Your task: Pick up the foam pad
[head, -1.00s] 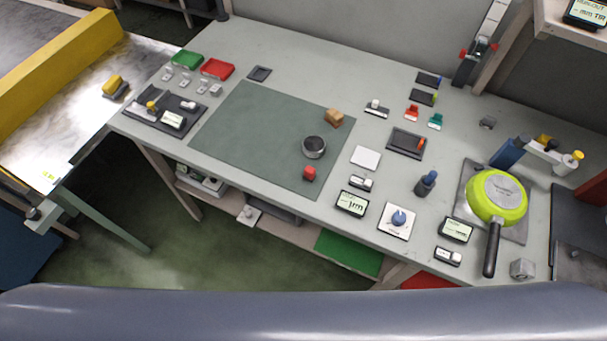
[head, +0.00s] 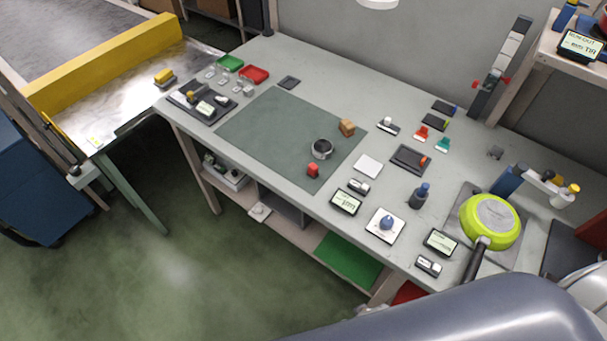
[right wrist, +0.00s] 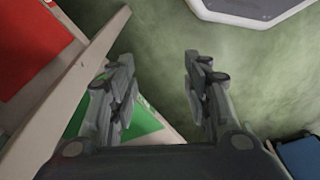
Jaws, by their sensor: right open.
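A thin white square pad (head: 368,165) lies flat on the grey workbench, right of the green mat. It may be the foam pad, but I cannot tell for sure. A small dark square pad (head: 289,82) lies at the mat's far left corner. My right gripper (right wrist: 158,66) shows in the right wrist view, open and empty, with floor and a green panel beyond its fingers. Neither pad shows in that view. My left gripper is not in view.
The workbench (head: 265,55) carries a green cutting mat (head: 270,130), a round gauge (head: 321,149), a red block (head: 313,170), a wooden block (head: 347,127), small displays and a lime-green pan (head: 490,222). Open floor lies in front. A conveyor with a yellow rail (head: 110,65) stands left.

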